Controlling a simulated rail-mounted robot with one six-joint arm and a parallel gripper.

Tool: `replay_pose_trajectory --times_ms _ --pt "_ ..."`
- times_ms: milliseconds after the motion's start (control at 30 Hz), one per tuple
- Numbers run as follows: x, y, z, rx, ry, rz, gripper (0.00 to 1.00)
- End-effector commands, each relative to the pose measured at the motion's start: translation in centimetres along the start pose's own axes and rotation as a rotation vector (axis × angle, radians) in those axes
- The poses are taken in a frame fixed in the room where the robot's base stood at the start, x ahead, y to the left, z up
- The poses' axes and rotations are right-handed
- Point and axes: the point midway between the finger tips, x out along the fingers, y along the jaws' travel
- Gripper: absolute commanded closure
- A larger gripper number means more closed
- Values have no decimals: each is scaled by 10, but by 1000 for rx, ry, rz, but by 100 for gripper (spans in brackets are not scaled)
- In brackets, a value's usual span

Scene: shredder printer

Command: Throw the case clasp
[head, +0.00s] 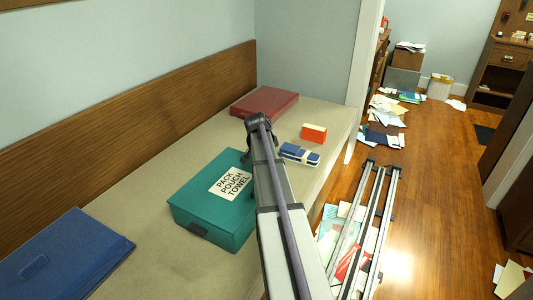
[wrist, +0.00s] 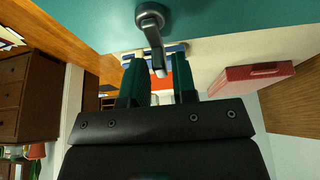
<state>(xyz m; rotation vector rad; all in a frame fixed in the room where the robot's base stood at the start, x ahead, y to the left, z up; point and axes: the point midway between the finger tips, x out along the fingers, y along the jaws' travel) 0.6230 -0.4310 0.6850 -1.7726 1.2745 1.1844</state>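The teal case (head: 200,210), with a label reading "PACK POUCH TOWEL", lies closed on the beige bed-like surface (head: 160,255) in the head view. Its teal face (wrist: 80,22) fills the top of the wrist view. A grey metal clasp (wrist: 151,22) with a round pivot and a narrow lever stands out from that face. My gripper (wrist: 160,65) is open, its two dark green fingers apart. The lever's tip appears between the fingers in the picture; I see no clear contact. In the head view my arm hides the gripper and the case's right side.
A blue case (head: 62,255), a dark red case (head: 264,103), an orange box (head: 314,133) and a blue-and-white bundle (head: 299,154) share the surface. A wooden board (head: 130,115) runs along the wall. Papers (head: 388,115) litter the floor at right.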

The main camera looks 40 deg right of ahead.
Motion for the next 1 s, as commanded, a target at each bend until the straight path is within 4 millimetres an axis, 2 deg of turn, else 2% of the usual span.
replay_pose_trajectory --times_ms 133,333,433,567,800,900,1000 --pt "0 0 0 0 0 0 62" --pt "-1 0 0 -1 0 0 62" --pt "-8 0 -1 -1 1 0 62" --pt "-32 0 -3 -2 1 -1 62" --pt "-94 1 -4 -1 0 -1 62" --pt "-108 0 -3 -1 0 -1 62" --pt "-111 0 -1 -1 0 -1 62"
